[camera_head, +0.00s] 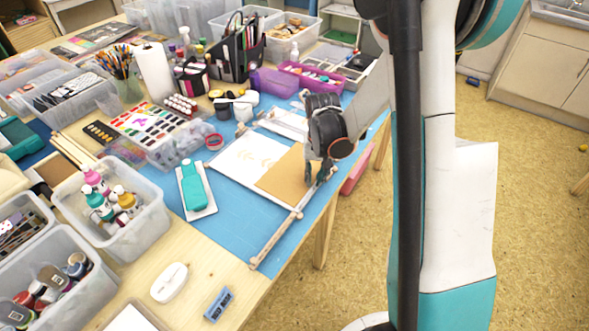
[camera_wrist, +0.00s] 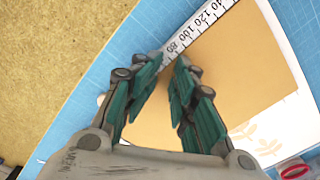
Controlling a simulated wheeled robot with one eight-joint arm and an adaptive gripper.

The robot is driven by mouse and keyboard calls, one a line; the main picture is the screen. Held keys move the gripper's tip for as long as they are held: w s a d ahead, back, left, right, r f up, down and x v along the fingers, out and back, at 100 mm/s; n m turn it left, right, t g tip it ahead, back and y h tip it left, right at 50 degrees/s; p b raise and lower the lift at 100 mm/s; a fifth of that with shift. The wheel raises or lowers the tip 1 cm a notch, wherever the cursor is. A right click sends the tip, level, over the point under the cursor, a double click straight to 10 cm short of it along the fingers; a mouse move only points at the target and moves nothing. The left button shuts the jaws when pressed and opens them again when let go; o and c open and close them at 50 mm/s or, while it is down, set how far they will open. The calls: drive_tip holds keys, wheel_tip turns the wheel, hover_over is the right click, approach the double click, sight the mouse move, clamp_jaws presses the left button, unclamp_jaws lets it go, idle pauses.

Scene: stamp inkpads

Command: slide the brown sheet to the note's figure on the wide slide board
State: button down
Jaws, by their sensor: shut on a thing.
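The brown sheet (camera_head: 277,178) lies flat over the right part of a white board (camera_head: 232,160) with pale leaf prints, which looks like the wide slide board. In the wrist view the brown sheet (camera_wrist: 245,62) borders a white scale (camera_wrist: 205,28) with figures 80 to 140 legible. My gripper (camera_head: 316,178) is down at the sheet's right edge. In the wrist view its green-padded fingers (camera_wrist: 170,68) stand close together with a narrow gap. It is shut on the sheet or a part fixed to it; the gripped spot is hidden. I can read no note's figure.
A wooden rod (camera_head: 285,233) lies along the blue mat's front edge. A smaller white board (camera_head: 284,123) lies behind.

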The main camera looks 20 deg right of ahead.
drive_tip(key=c, duration=2.3)
unclamp_jaws()
drive_tip(key=shift+s+d, duration=0.25)
drive_tip(key=shift+d, duration=0.5)
drive_tip(key=shift+o, duration=0.3)
drive_tip(key=shift+d, duration=0.1)
drive_tip(key=shift+o, duration=1.2)
drive_tip(key=shift+s+d, duration=0.1)
drive_tip(key=shift+d, duration=0.15)
drive_tip(key=shift+o, duration=0.5)
drive_tip(key=shift+d+b, duration=0.15)
drive_tip(key=shift+b, duration=0.2)
drive_tip(key=shift+o, duration=0.9)
drive_tip(key=shift+d+f, duration=0.1)
drive_tip(key=shift+d, duration=0.1)
